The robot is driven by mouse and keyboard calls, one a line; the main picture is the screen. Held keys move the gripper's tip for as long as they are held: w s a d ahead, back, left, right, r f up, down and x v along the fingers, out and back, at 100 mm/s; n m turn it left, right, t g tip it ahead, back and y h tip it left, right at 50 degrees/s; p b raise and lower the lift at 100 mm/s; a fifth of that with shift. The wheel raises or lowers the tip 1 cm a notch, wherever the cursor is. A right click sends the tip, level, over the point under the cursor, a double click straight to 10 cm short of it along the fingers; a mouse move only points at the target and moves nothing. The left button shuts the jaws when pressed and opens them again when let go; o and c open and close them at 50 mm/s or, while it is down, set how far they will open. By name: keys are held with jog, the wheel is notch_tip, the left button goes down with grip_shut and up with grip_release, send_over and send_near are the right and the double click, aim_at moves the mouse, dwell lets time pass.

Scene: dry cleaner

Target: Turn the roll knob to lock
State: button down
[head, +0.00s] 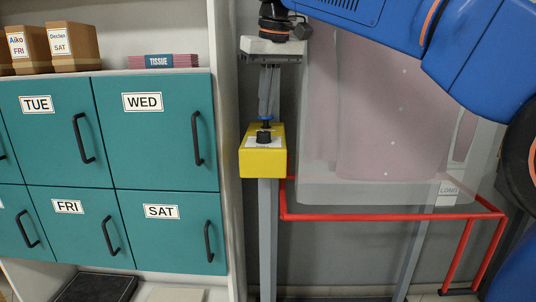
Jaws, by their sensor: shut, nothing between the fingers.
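The roll knob (263,137) is a small black knob on top of a yellow box (263,164). A pale label lies around the knob, but its marks are too small to read, so I cannot tell which way the knob is set. The box is fixed on a grey post (268,235).
A red rail (390,217) runs right of the post, in front of a pinkish garment (385,100) behind a clear cover. A teal drawer cabinet (155,130) stands at the left. A tissue box (163,61) and brown boxes (73,47) sit above it.

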jog(key=shift+w+d+f, duration=0.35)
jog(key=shift+d+f, duration=0.05)
jog(key=shift+f, duration=0.6)
jog(key=shift+w+d+f, duration=0.3)
jog(key=shift+d+f, duration=0.1)
jog(key=shift+f, duration=0.6)
jog(key=shift+w+d+f, duration=0.35)
jog(key=shift+d+f, duration=0.05)
jog(key=shift+f, duration=0.6)
jog(key=shift+s+a, duration=0.45)
jog(key=shift+a, duration=0.15)
jog(key=shift+s+a, duration=0.15)
jog(key=shift+a, duration=0.5)
jog(key=shift+s, duration=0.1)
jog(key=shift+s, duration=0.3)
jog(key=w+v, duration=0.1)
jog(key=v, duration=0.4)
jog(key=shift+a+r, duration=0.25)
jog(key=shift+r, duration=0.3)
